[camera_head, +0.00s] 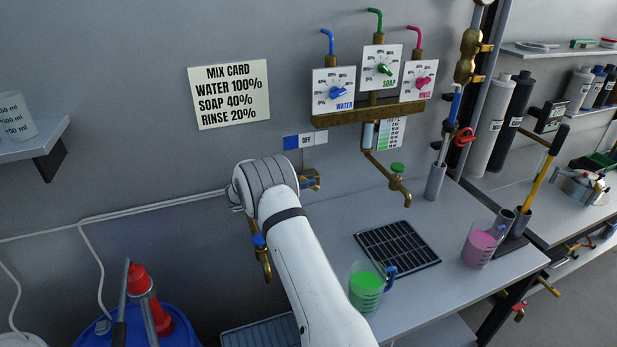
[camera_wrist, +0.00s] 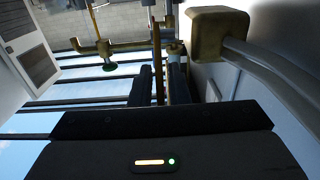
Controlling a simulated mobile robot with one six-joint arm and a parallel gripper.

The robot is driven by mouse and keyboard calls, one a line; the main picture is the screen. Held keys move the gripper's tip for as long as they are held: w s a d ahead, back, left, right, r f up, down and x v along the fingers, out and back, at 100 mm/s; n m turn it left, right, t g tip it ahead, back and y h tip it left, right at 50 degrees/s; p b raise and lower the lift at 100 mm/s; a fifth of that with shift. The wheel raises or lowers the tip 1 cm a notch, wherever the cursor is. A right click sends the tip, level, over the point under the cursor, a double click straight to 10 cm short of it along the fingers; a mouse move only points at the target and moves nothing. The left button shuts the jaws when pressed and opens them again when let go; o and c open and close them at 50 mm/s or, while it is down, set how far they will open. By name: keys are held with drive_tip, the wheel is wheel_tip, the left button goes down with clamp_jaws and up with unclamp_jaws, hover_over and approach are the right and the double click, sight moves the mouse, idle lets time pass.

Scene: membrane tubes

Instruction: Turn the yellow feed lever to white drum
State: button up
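In the wrist view, a narrow yellow-brown bar (camera_wrist: 157,62) stands upright between the dark fingers of my gripper (camera_wrist: 160,88). It may be the yellow feed lever, but I cannot tell for sure. I cannot tell whether the fingers touch it. A brass block (camera_wrist: 218,33) with a grey pipe is just right of the fingers. In the head view my white arm hides the gripper, and a small part of a brass fitting (camera_head: 311,182) shows beside the wrist. The white drum (camera_head: 22,341) shows only as a pale top at the lower left edge.
A blue drum (camera_head: 178,325) with a red pump (camera_head: 158,312) stands lower left. A brass tap with a blue handle (camera_head: 260,241) hangs left of my arm. A green-filled jug (camera_head: 366,288) stands close right of my arm, near a black drain grid (camera_head: 398,248).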

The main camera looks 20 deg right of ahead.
drive_tip(key=shift+d, duration=0.75)
clamp_jaws()
